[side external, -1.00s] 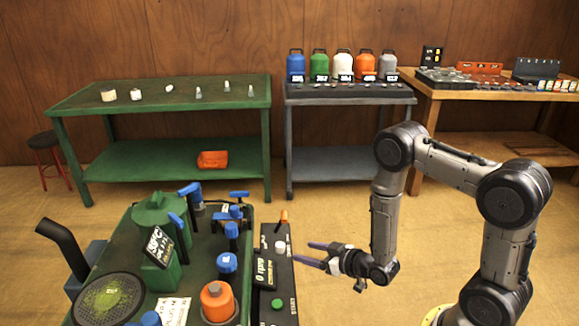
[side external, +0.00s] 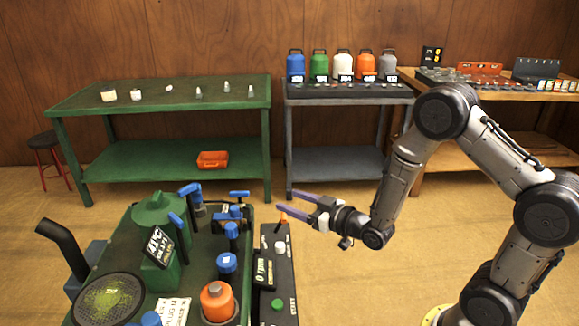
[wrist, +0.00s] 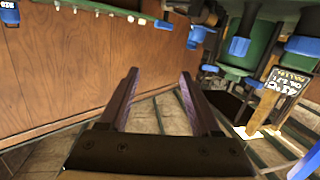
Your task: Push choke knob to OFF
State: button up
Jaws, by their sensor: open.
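A narrow black control panel (side external: 270,262) runs along the mower's right side in the side external view. It carries a white knob (side external: 281,246), an orange lever (side external: 283,217) at its far end and a green button (side external: 277,305) near its front. I cannot tell which of these is the choke knob; no OFF mark is readable. My gripper (side external: 280,201) is open and empty, its purple fingers pointing left just above the orange lever's end of the panel. Contact cannot be made out. In the wrist view the open fingers (wrist: 158,75) have nothing between them.
The green mower body (side external: 205,250) carries several blue caps and handles, an orange cap (side external: 217,302) and a tilted temperature display (side external: 159,246) left of the panel. A green bench (side external: 160,95) and a shelf with coloured canisters (side external: 343,67) stand behind.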

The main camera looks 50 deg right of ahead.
notch_tip(320, 180, up, 10)
jog(key=shift+w+a, duration=0.4)
jog(key=shift+r, duration=0.1)
